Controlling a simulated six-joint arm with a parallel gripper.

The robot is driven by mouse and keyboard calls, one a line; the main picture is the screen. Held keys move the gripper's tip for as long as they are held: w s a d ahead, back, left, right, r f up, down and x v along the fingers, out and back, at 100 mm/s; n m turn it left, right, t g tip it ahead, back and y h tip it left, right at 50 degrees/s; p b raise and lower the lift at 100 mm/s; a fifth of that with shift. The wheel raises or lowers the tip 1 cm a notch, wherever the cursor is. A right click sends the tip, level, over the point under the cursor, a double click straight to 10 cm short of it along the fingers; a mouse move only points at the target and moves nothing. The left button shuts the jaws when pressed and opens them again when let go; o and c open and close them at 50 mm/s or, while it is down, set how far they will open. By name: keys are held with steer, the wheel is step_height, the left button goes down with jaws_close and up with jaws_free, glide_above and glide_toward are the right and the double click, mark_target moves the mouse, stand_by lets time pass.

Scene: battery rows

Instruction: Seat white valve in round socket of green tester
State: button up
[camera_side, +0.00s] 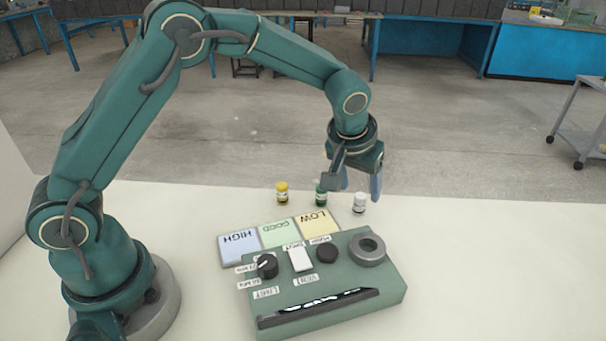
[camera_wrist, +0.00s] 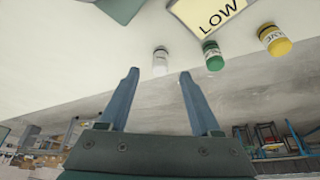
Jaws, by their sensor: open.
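The white valve (camera_side: 359,203) stands upright on the table behind the tester, at the right end of a row of three small cylinders. It also shows in the wrist view (camera_wrist: 160,60), ahead of and between the fingertips. My gripper (camera_side: 358,185) is open and empty, above and close to the valve; its fingers also show in the wrist view (camera_wrist: 159,73). The green tester (camera_side: 380,296) lies on the table in front. Its round socket (camera_side: 368,248) is a grey ring at the tester's far right corner, with a dark opening that looks empty.
A green cylinder (camera_side: 320,193) stands just left of the white valve, and a yellow one (camera_side: 282,193) further left. HIGH (camera_side: 239,248), GOOD (camera_side: 278,233) and LOW (camera_side: 317,223) cards lie behind the tester. It carries a black knob (camera_side: 267,266), white switch (camera_side: 301,260) and black button (camera_side: 326,253). Table right is clear.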

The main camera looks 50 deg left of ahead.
mark_target(360, 196)
steer(key=shift+x, duration=1.95)
jaws_close()
steer(key=shift+r, duration=0.1)
